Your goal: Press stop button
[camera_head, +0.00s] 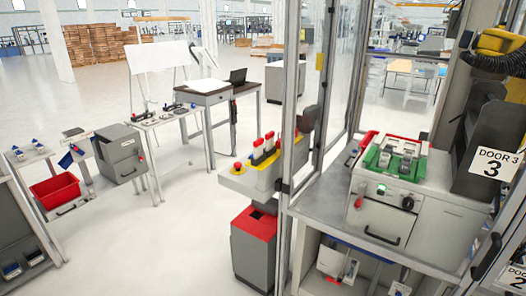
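A red round button (237,167) sits on the near left end of a grey and yellow control panel (262,178) by the glass enclosure's post. Red and black upright parts stand behind it on the panel. A second small red button (358,203) is on the front of a white machine (400,215) at the right, near a green button (381,189). I cannot tell which of these is the stop button. Neither of my grippers is in view, and nothing is seen touching either button.
A red-topped grey bin (253,238) stands on the floor below the panel. Metal posts and glass stand between panel and machine. A yellow device with a black hose (498,42) hangs at upper right. Tables and a red tray (55,190) are at left. Floor between is clear.

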